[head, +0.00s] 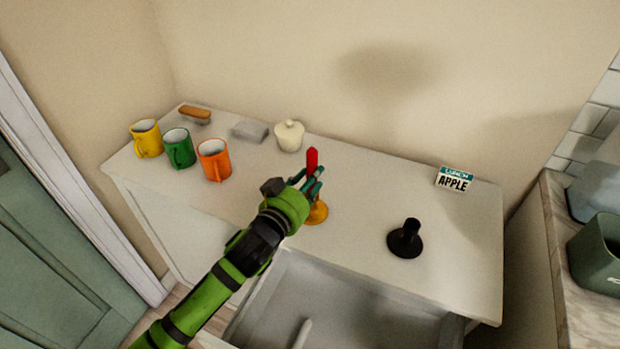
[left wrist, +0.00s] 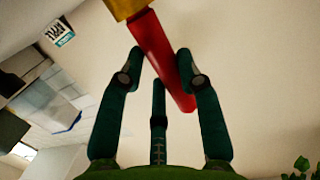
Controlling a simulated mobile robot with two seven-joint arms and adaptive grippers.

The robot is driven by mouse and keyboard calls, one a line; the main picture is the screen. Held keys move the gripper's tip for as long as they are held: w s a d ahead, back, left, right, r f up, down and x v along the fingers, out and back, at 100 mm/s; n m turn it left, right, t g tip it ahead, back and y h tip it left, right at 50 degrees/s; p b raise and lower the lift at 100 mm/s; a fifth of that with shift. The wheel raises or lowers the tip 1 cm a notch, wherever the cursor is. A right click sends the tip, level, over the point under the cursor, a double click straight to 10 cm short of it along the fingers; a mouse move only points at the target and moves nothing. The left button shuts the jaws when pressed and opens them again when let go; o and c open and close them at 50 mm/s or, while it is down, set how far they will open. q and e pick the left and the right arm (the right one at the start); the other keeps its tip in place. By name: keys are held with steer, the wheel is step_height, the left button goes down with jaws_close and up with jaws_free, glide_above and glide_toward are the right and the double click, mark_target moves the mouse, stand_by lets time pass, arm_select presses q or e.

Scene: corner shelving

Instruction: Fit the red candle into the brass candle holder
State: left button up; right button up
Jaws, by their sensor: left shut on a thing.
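The red candle (head: 312,160) stands nearly upright between the fingers of my left gripper (head: 311,183), its top showing above them. The brass candle holder (head: 318,213) stands on the white cabinet top, below the candle and partly hidden by my gripper. In the left wrist view, the candle (left wrist: 160,52) runs slantwise between the fingers of the left gripper (left wrist: 163,68), which is shut on it. One end of the candle meets or overlaps the brass holder (left wrist: 127,8) at the top edge. I cannot tell whether it is seated inside. My right gripper is out of view.
A black candle holder (head: 405,240) stands to the right on the cabinet top (head: 350,185). A LUNCH APPLE sign (head: 454,179) is at the back right. Yellow (head: 147,140), green (head: 180,149) and orange (head: 215,161) mugs and a white lidded jar (head: 289,136) stand left. An open drawer (head: 330,300) is in front.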

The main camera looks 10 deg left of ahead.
arm_select(q)
steer(key=o, duration=1.2)
steer(key=shift+f, duration=0.1)
steer(key=v, duration=1.2)
steer(key=shift+s, duration=0.1)
